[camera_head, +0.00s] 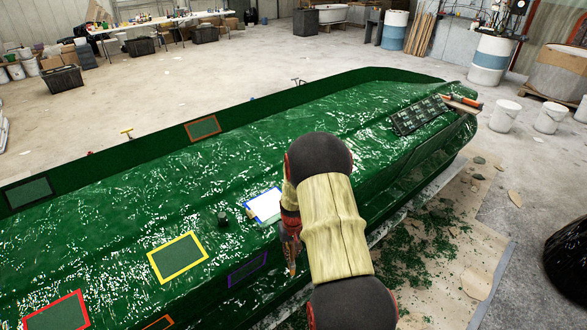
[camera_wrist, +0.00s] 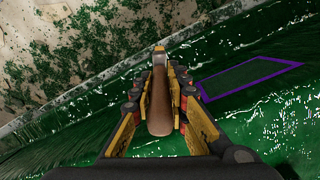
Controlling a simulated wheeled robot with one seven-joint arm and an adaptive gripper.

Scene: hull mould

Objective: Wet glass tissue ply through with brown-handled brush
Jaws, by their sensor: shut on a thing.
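The brown-handled brush (camera_wrist: 158,105) is held between the fingers of my gripper (camera_wrist: 160,88) in the wrist view. Its thick handle end faces the camera and its far end points away over the hull's edge. In the head view, my gripper (camera_head: 290,228) is partly hidden by my arm, and a brown tip of the brush (camera_head: 292,268) shows below it. A white sheet with a blue border, which looks like the glass tissue ply (camera_head: 264,205), lies on the green hull mould (camera_head: 130,230), just left of my gripper. The brush appears apart from it.
Yellow (camera_head: 178,257), red (camera_head: 57,312) and purple (camera_head: 248,268) outlined patches mark the mould; the purple one also shows in the wrist view (camera_wrist: 250,77). A small dark pot (camera_head: 223,218) stands left of the sheet. A dark grid-like panel (camera_head: 419,115) and tools lie at the far end.

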